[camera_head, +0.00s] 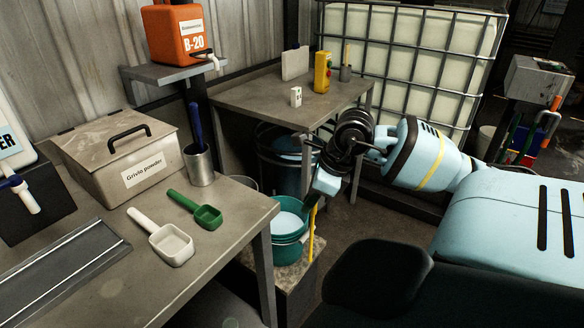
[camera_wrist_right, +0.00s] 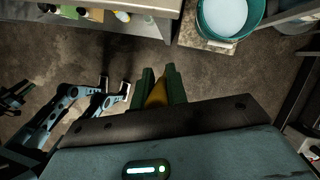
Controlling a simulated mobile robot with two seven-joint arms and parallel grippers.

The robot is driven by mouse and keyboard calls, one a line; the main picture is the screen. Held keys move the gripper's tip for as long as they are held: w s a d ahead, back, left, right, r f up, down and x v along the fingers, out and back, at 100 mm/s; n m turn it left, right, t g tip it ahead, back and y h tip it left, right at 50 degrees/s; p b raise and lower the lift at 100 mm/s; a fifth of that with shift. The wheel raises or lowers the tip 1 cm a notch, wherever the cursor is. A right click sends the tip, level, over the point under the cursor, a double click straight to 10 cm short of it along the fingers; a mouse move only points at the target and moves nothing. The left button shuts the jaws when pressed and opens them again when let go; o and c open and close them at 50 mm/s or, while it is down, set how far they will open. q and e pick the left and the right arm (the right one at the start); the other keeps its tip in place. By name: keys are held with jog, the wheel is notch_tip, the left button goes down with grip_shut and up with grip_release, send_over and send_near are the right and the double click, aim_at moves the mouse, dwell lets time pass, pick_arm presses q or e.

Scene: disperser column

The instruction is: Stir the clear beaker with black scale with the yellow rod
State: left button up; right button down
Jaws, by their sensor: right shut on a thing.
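My right gripper (camera_head: 318,198) is shut on a yellow rod (camera_head: 312,232), which hangs down from it beside a teal bucket. In the right wrist view the gripper's green fingers (camera_wrist_right: 160,84) are closed around the yellow rod (camera_wrist_right: 157,96). The rod's lower end shows to the right of the bucket in the head view, apparently outside it. I cannot make out a clear beaker with black scale for certain. A small white container with dark marks (camera_head: 296,97) stands on the back table. My left gripper is not in view.
The teal bucket (camera_head: 304,238) holds pale liquid; it also shows in the right wrist view (camera_wrist_right: 204,27). The back table (camera_head: 245,92) carries a yellow device (camera_head: 322,72) and a grey cup (camera_head: 346,73). The front bench (camera_head: 110,293) holds scoops, a powder box and a metal cup (camera_head: 201,168).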

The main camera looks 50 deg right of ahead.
jog(key=w+a+f+n+g+y, duration=0.1)
jog(key=a+n+g, duration=0.1)
jog(key=a+n, duration=0.65)
jog(key=w+a+n+g+y, duration=0.2)
jog(key=a+n, duration=0.2)
jog(key=a, duration=1)
jog(key=s+a+f+n+g+h, duration=0.1)
jog(key=s+a+n+g+h, duration=0.1)
jog(key=a+n, duration=0.5)
jog(key=s+a+n+g+h, duration=0.2)
jog(key=s+a+n+h, duration=0.1)
jog(key=a+n, duration=0.5)
jog(key=s+n, duration=0.1)
jog(key=n, duration=0.2)
jog(key=shift+a+f, duration=0.2)
jog(key=shift+f, duration=0.2)
jog(key=shift+g, duration=0.3)
